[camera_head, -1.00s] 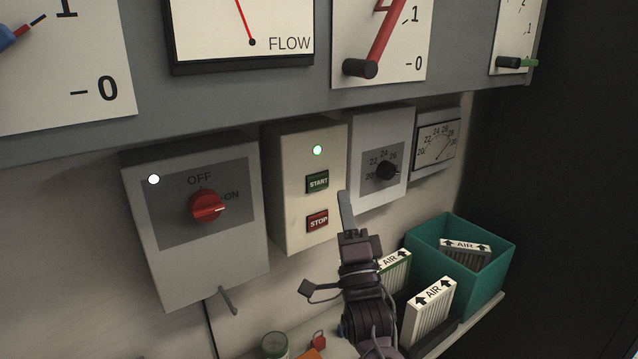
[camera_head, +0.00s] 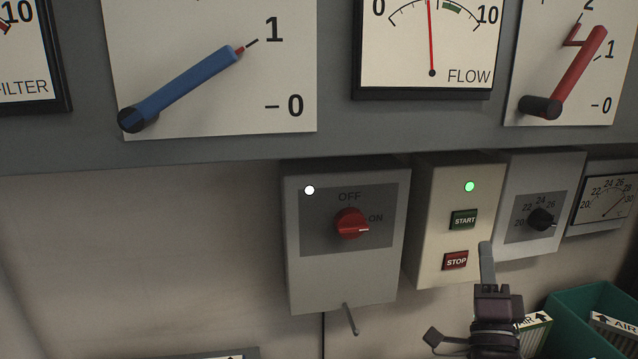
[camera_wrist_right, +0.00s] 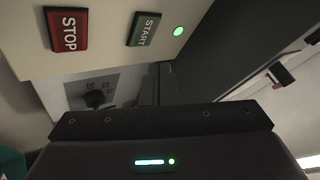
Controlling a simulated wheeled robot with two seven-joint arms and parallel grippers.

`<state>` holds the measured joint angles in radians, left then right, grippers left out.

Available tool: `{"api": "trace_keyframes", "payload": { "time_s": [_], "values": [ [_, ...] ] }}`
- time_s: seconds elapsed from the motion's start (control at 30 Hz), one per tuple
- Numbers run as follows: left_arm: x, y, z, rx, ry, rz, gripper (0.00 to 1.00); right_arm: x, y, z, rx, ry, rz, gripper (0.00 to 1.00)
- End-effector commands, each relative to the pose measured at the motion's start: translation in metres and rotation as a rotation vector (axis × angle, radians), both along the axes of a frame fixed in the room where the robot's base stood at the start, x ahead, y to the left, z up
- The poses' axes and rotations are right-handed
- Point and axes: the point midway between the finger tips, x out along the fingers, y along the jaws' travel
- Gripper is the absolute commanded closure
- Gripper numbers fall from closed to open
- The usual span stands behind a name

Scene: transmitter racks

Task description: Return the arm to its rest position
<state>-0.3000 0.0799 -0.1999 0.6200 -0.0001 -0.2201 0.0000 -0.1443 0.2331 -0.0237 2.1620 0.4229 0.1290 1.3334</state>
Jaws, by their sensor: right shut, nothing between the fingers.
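My right gripper (camera_head: 487,264) is at the lower right of the head view, fingers pointing up, in front of the lower right part of the start/stop box (camera_head: 430,200). It is shut and empty. The box has a green START button (camera_head: 464,220), a red STOP button (camera_head: 456,260) and a lit green lamp (camera_head: 470,187). In the right wrist view the shut fingers (camera_wrist_right: 158,84) show beyond the dark gripper body, with the START button (camera_wrist_right: 144,29) and STOP button (camera_wrist_right: 67,30) beyond. Whether the fingers touch the box cannot be told. My left gripper is not in view.
A grey switch box (camera_head: 345,275) has a red knob (camera_head: 351,224) turned toward ON and a white lamp lit. A dial box (camera_head: 540,210) stands right of the start/stop box. A teal bin (camera_head: 575,305) and AIR filters (camera_head: 533,330) sit at lower right. Lever panels hang above.

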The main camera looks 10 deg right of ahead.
Motion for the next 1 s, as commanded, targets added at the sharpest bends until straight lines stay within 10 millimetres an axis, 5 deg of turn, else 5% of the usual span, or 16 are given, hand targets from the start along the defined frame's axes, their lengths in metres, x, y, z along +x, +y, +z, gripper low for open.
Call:
{"api": "trace_keyframes", "payload": {
  "time_s": [0.13,0.27,0.4,0.5,0.9,1.0],
  "values": [
    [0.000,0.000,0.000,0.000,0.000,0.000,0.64,0.010,0.021,-0.062,-0.113,0.356,-0.023,1.00],
    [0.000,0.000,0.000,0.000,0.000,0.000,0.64,0.000,0.051,-0.134,-0.316,0.750,0.015,1.00],
    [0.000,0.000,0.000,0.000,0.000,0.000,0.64,-0.038,0.083,-0.205,-0.591,1.127,0.132,1.00],
    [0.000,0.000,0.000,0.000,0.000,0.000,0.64,-0.072,0.099,-0.240,-0.774,1.318,0.236,1.00],
    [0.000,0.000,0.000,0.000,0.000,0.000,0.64,-0.185,0.125,-0.297,-1.283,1.692,0.646,1.00],
    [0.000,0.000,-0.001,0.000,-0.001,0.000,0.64,-0.200,0.127,-0.313,-1.356,1.734,0.725,1.00]
  ]
}}
